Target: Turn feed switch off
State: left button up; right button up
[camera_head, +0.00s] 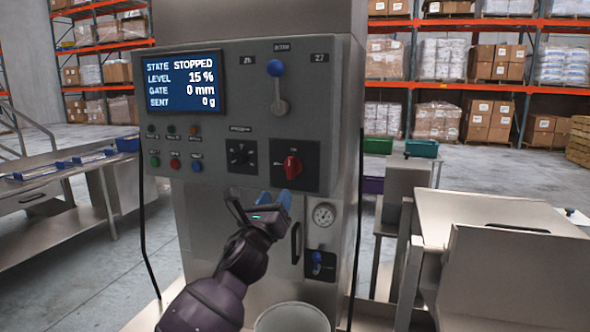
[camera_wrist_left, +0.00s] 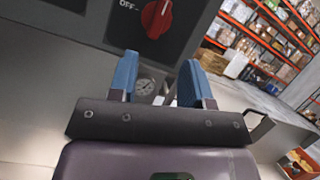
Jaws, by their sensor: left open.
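A red rotary switch (camera_head: 292,167) sits on a dark square plate at the lower right of the grey control panel (camera_head: 215,125). In the left wrist view the same red knob (camera_wrist_left: 157,17) is at the top, with the word OFF to its left. Its grip stands near upright, slightly tilted; the label above it is too small to read. My left gripper (camera_head: 275,198), with blue fingertips, is open and empty just below the switch, apart from it. In the left wrist view its fingers (camera_wrist_left: 158,75) stand spread below the knob. My right gripper is not in view.
The screen (camera_head: 182,83) reads STATE STOPPED, LEVEL 15 %, GATE 0 mm. A blue-knobbed lever (camera_head: 278,85), a black selector (camera_head: 239,156) and several buttons share the panel.

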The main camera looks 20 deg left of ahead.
aim_at(289, 169)
pick_arm(q)
jog(key=w+r+m, duration=0.1)
jog(key=w, duration=0.2)
jog(key=w+r+m, duration=0.1)
jog(key=w+r, duration=0.1)
jog(key=w, duration=0.1)
jog(key=w+r+m, duration=0.1)
jog(key=w, duration=0.2)
jog(key=shift+w+d+r, duration=0.1)
jog(key=shift+w+r, duration=0.05)
jog(key=shift+w, duration=0.2)
